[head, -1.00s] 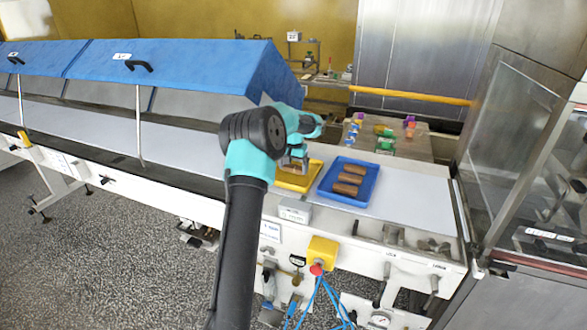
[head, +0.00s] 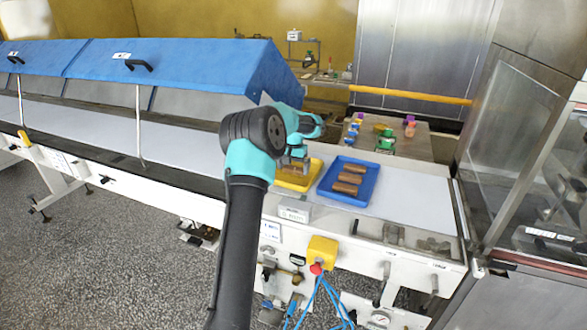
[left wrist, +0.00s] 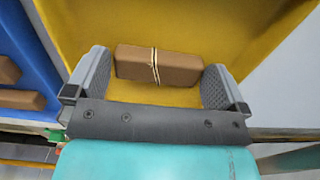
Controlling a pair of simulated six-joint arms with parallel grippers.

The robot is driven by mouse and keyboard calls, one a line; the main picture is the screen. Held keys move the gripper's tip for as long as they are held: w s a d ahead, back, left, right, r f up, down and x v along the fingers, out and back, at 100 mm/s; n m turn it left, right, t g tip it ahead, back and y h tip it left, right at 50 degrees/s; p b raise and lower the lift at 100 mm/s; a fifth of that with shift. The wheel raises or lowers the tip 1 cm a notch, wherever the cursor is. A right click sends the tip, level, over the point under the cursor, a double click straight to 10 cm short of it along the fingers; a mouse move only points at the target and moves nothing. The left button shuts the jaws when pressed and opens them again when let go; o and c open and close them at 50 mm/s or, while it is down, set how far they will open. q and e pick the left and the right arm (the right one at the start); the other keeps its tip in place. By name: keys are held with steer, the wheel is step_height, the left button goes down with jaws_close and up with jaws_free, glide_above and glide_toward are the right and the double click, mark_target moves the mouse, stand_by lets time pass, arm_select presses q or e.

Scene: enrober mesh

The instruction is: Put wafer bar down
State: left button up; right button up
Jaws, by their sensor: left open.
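My left gripper (head: 296,163) is low over the yellow tray (head: 310,180) in the head view. In the left wrist view its two fingers (left wrist: 157,78) stand open, one at each end of a brown wafer bar (left wrist: 132,64) with a pale band around its middle. The bar lies flat in the yellow tray (left wrist: 190,28), with a small gap to the right finger; I cannot tell whether the left finger touches it. In the head view my gripper and arm hide most of this bar. My right gripper is in neither view.
A blue tray (head: 364,196) with three brown bars (head: 346,187) stands right beside the yellow tray. White belt (head: 410,205) is clear to its right. Small coloured objects (head: 386,141) stand on a table behind. A blue hood (head: 190,65) covers the line at left.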

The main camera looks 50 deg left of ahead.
mark_target(294, 169)
arm_select(q)
step_height(294, 169, up, 12)
stand_by(0.5)
steer(key=shift+f, duration=0.15)
step_height(294, 169, down, 12)
steer(key=shift+f, duration=0.1)
stand_by(0.9)
